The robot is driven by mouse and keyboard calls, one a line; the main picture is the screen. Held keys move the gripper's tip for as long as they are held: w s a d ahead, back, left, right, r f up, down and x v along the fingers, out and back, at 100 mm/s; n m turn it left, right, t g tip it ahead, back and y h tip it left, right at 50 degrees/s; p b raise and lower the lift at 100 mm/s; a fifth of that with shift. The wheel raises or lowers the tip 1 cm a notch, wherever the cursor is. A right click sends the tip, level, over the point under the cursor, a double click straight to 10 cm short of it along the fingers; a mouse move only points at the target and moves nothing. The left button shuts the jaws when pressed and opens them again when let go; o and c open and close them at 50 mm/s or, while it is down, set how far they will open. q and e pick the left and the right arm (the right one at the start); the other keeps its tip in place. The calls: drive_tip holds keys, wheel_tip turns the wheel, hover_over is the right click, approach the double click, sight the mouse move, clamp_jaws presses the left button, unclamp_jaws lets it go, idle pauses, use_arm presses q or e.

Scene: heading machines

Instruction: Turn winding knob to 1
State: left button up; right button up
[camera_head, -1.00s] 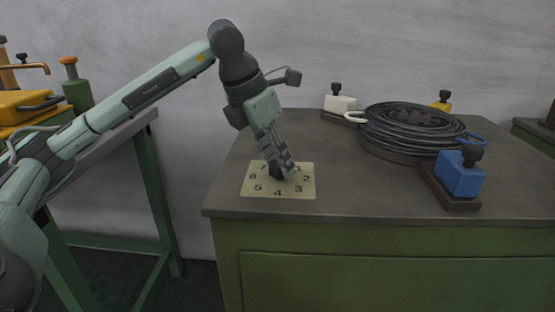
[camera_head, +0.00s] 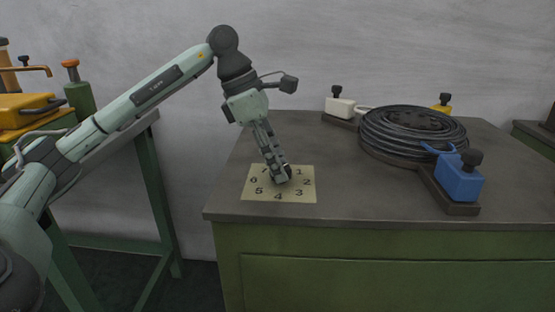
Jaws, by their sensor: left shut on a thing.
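The winding knob's cream dial plate (camera_head: 255,197) lies flat near the left front of the workbench top. My left gripper (camera_head: 281,176) reaches down onto the middle of the plate and is shut on the dark winding knob (camera_head: 288,171). The fingers hide most of the knob, so I cannot tell which number it points to. My right gripper is not in view.
The workbench (camera_head: 350,207) carries a black coil (camera_head: 412,128) at the back right. A blue block with a black knob (camera_head: 459,178) stands in front of it, a white one (camera_head: 340,107) and a yellow one (camera_head: 442,104) behind. The bench top right of the dial is clear.

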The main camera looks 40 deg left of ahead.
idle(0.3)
use_arm(q)
drive_tip(key=o, duration=1.2)
drive_tip(key=shift+c, duration=0.2)
drive_tip(key=v, duration=1.2)
drive_tip(key=shift+w, duration=0.1)
